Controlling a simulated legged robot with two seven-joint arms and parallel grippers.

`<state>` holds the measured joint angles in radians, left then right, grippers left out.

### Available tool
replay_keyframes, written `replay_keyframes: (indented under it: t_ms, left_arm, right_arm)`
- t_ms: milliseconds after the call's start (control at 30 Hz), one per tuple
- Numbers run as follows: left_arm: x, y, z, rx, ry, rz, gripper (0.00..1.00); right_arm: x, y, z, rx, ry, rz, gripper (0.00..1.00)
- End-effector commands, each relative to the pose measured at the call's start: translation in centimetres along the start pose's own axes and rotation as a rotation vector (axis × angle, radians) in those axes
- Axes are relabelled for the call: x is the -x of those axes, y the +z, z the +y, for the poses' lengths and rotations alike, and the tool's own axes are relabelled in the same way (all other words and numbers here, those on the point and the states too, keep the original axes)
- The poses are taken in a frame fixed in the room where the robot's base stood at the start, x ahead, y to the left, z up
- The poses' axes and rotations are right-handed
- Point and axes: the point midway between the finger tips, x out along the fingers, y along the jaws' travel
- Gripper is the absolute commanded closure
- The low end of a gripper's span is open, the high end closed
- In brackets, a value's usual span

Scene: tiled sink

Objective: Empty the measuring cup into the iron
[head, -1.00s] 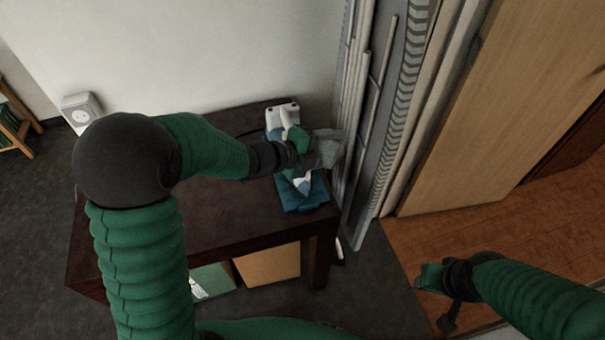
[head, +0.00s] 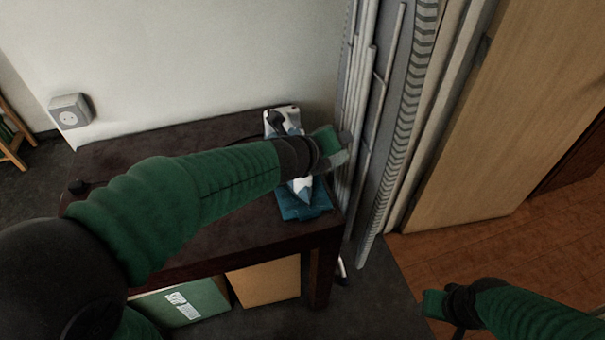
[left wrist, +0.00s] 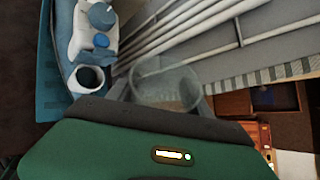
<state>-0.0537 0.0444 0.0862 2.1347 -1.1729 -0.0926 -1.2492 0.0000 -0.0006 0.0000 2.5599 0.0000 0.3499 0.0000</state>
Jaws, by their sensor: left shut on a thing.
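A white and blue iron (head: 302,188) rests on a blue stand (head: 312,211) on the dark table. It also shows at the upper left of the left wrist view (left wrist: 97,28), with a dark round opening facing the camera. My left gripper (head: 338,150) is above and right of the iron, shut on the clear measuring cup (left wrist: 163,90). The cup is beside the iron in the left wrist view, apart from it there; its contents cannot be made out. My arm hides part of the iron in the head view. My right gripper (head: 436,303) is low at the right, away from the table.
The dark table (head: 225,225) has bare top left of the iron. Grey pipes and panels (head: 375,120) stand close to the table's right side. A wooden panel (head: 490,110) leans beyond them. Boxes (head: 265,280) sit under the table.

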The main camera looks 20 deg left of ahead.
Motion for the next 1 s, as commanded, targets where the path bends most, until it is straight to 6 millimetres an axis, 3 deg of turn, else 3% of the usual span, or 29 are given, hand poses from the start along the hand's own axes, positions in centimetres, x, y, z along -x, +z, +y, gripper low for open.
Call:
replay_keyframes:
  t_ms: [33, 1000]
  left_arm:
    - [-0.8, -0.9, 0.7, -0.033, 0.010, -0.015, 0.90]
    - [-6.2, -8.2, 4.9, -0.405, 0.168, -0.200, 0.90]
  right_arm:
    - [-2.1, 0.6, 0.0, 0.000, 0.000, -0.002, 0.56]
    - [-17.9, 4.3, 0.0, 0.000, 0.000, -0.001, 0.56]
